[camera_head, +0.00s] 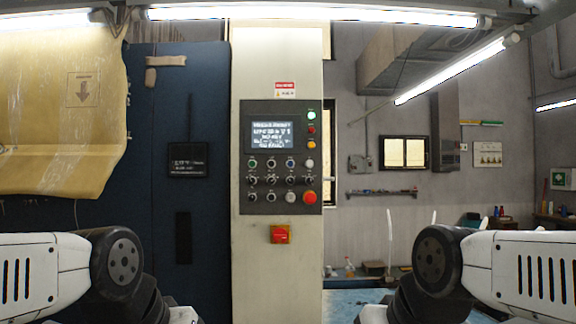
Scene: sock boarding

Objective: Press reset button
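A dark control panel (239,190) is set in the front of a cream machine column (277,70), straight ahead. It has a lit screen (276,133) and rows of small buttons and knobs below it. A large red button (310,197) sits at its lower right, with a pale round button (291,197) left of it. The labels are too small to read, so I cannot tell which is the reset button. Both my arms show at the lower corners; both grippers are out of frame.
A red switch (280,234) is on the column below the panel. A dark blue cabinet (205,240) and a yellowish hanging sheet (60,110) stand to the left. A blue surface (345,300) is at lower right. The space before the panel looks clear.

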